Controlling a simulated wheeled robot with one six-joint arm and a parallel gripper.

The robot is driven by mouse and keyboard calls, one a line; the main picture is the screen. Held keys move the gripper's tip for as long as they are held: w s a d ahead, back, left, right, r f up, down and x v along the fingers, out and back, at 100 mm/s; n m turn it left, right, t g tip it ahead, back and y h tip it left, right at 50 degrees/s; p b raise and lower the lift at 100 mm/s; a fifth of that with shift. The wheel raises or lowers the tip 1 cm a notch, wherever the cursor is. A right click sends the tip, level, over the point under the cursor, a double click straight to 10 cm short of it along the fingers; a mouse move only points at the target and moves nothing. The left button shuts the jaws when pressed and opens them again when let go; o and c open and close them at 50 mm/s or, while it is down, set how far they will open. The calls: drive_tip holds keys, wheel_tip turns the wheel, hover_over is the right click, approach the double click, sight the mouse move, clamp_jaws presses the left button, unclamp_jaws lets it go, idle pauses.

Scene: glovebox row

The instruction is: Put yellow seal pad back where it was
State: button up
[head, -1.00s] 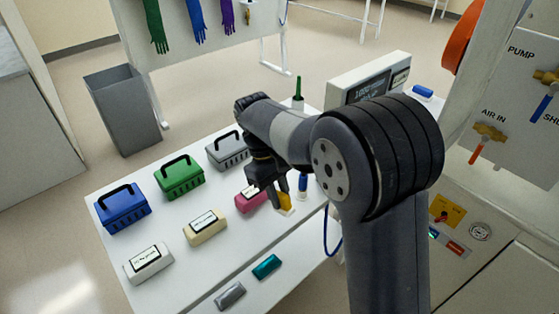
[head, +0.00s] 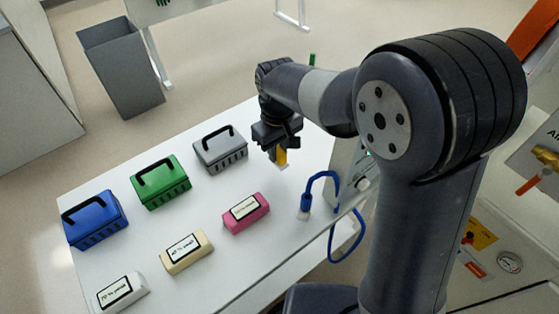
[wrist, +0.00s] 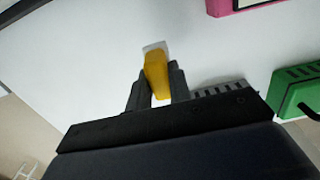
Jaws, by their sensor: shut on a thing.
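The yellow seal pad (head: 281,157) is between the fingers of my gripper (head: 276,153), above the white table. A pale tip shows at its far end. In the wrist view the yellow seal pad (wrist: 156,76) shows between the two dark fingers of my gripper (wrist: 156,92), which is shut on it. I cannot tell whether its pale end touches the table.
Pink (head: 246,212), cream (head: 187,252) and white (head: 122,292) labelled blocks lie nearer. Table between pink block and gripper is clear.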

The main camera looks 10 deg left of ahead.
sight(278, 164)
drive_tip(key=shift+f, duration=2.9)
drive_tip(key=o, duration=0.9)
wheel_tip(278, 164, up, 12)
drive_tip(key=shift+r, duration=0.1)
